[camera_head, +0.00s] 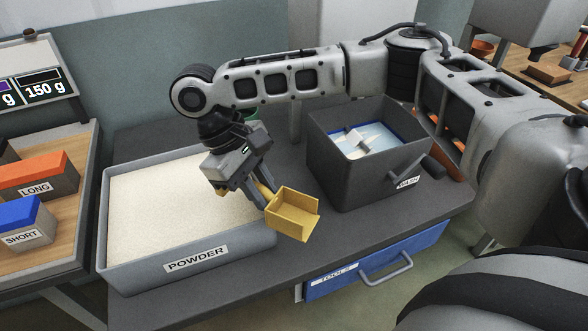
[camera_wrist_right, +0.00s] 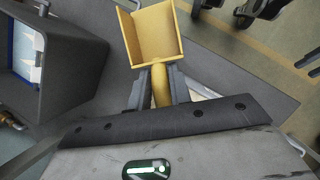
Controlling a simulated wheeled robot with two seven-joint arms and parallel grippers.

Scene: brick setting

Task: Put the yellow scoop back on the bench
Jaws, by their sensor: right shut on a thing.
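The yellow scoop (camera_head: 294,213) is held by its handle in my right gripper (camera_head: 262,196), in front of the right end of the powder tray. In the right wrist view the scoop (camera_wrist_right: 150,38) points away from the fingers (camera_wrist_right: 160,84), which are shut on its handle. Its inside looks empty. The dark grey bench (camera_head: 250,262) lies below; the scoop appears to be above it, though the exact gap cannot be told. My left gripper is in neither view.
The powder tray (camera_head: 190,268) holds white powder at the left of the bench. A dark wash bin (camera_head: 345,180) stands to the right, with a handle sticking out. A blue drawer (camera_head: 385,265) is below the bench. Bare bench top shows between tray and bin.

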